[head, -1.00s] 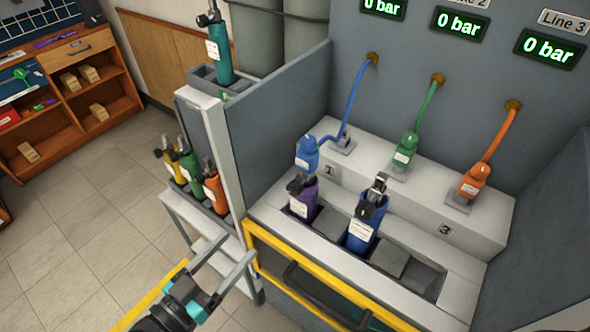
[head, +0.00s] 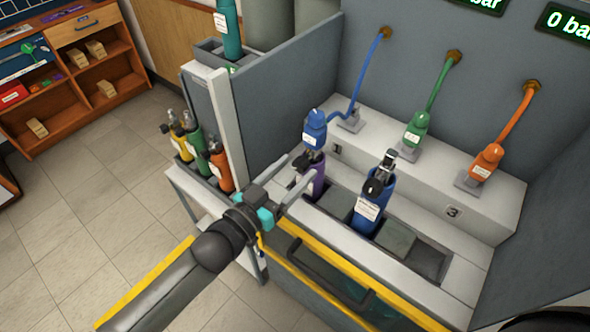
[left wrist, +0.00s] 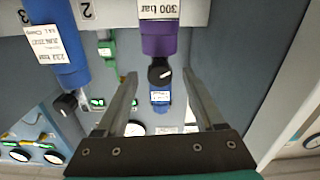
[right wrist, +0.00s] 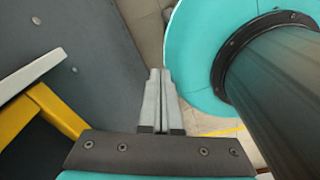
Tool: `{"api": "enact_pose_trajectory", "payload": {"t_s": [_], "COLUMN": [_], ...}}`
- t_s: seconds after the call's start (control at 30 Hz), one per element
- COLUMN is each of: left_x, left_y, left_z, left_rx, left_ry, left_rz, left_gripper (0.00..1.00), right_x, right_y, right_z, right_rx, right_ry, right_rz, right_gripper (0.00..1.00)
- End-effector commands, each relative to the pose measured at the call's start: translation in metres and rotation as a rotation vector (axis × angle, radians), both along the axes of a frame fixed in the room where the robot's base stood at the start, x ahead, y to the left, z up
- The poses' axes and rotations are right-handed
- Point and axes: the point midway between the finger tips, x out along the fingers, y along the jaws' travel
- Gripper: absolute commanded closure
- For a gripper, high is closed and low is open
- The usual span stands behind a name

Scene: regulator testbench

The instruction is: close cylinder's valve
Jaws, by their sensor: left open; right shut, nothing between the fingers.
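A purple cylinder (head: 318,186) stands in the bench's left slot, and its label reads 300 bar in the left wrist view (left wrist: 159,40). Its black valve knob (left wrist: 160,73) shows there between my left fingers. A blue regulator (head: 314,128) with a blue hose sits at the cylinder's top; I cannot tell how it is joined. My left gripper (head: 299,172) is open, with its fingertips on either side of the purple cylinder's valve. Contact is unclear. A blue cylinder (head: 371,208) with a black knob stands to the right. My right gripper (right wrist: 161,72) is shut and empty, away from the cylinders.
Green (head: 415,130) and orange (head: 486,160) regulators rest on the white ledge. Yellow, green and orange cylinders stand in a side rack (head: 198,183). A grey partition (head: 275,100) rises left of the bench. A yellow-edged front panel with a handle (head: 330,275) lies below.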

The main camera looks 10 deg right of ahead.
Motion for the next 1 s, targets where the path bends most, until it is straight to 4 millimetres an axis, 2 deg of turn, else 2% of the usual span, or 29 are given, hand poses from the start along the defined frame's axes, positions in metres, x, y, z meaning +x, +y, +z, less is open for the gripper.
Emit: {"api": "enact_pose_trajectory", "payload": {"t_s": [0.1,0.4,1.0], "left_x": [0.0042,0.0053,0.0051], "left_y": [-0.0059,-0.007,-0.0067], "left_z": [-0.0001,0.0001,0.0], "left_rx": [0.0,0.001,0.001], "left_ry": [0.0,0.001,0.001], "left_rz": [-0.001,0.0,0.0], "left_gripper": [0.3,0.3,0.97], "right_x": [0.0005,0.0007,0.0005], "right_y": [-0.0003,-0.0008,-0.0025], "right_z": [-0.0015,-0.0013,-0.0014], "right_rx": [-0.001,-0.001,-0.003], "right_ry": [-0.001,-0.001,0.0], "right_rz": [0.0,-0.001,-0.002], "right_gripper": [1.0,1.0,1.0]}}
